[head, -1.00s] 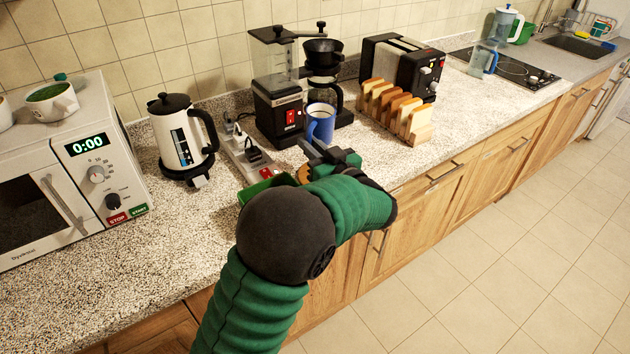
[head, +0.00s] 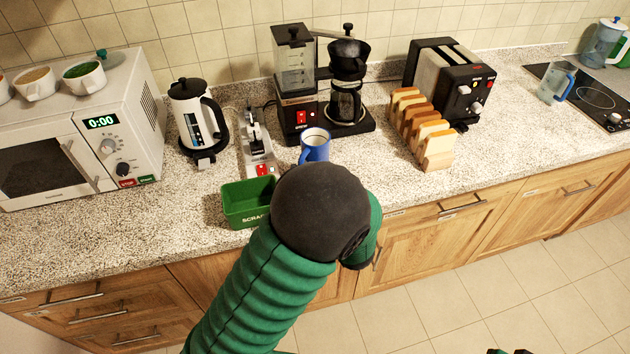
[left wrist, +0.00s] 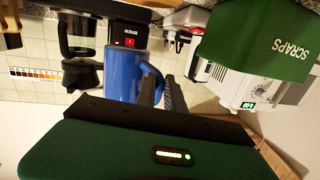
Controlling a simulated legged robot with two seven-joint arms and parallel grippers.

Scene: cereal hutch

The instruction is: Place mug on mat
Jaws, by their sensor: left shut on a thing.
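The blue mug (head: 315,146) stands upright in front of the coffee maker, open top up. In the left wrist view the blue mug (left wrist: 124,75) appears upside down, with its handle beside my left gripper's fingers (left wrist: 160,82). My left gripper is shut on the mug's handle. In the head view my own arm hides that gripper and the counter around it. I cannot tell whether the mug's base touches the counter. No mat shows now. At the bottom edge of the head view, two dark tips (head: 510,351) are probably my right gripper, mostly cut off.
A green scraps bin (head: 248,203) sits close left of my arm. A power strip (head: 257,150) and white kettle (head: 197,120) stand behind it. The coffee maker (head: 299,108) is just behind the mug. A toast rack (head: 437,150) and toaster (head: 450,85) are to the right.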

